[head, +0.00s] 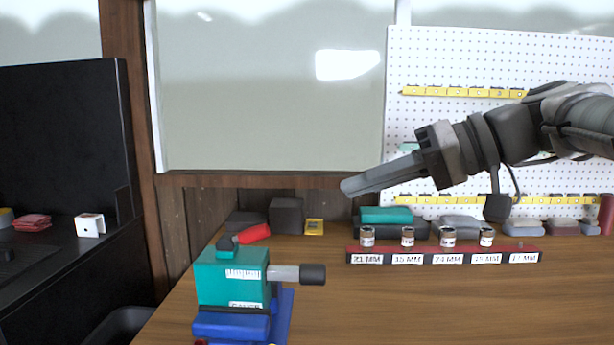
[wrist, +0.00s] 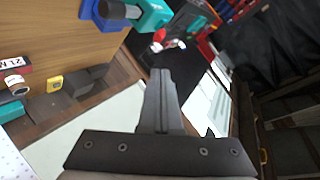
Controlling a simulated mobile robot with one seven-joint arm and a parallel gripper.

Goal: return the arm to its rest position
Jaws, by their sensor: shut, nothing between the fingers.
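My arm reaches in from the right in the head view, and my gripper (head: 348,187) points left and slightly down, in the air above the workbench. Its fingers are together with nothing between them. In the wrist view my gripper (wrist: 160,72) also shows as two fingers pressed side by side. It is clear of the objects on the bench, in front of the grey panel's lower edge.
A teal and blue vise-like device (head: 231,275) stands at the bench's front left. A red labelled rack (head: 445,256) holds several jars. A white pegboard (head: 480,60) is behind my arm. A black cabinet (head: 65,150) stands left. Bare wood (head: 420,305) lies in front of the rack.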

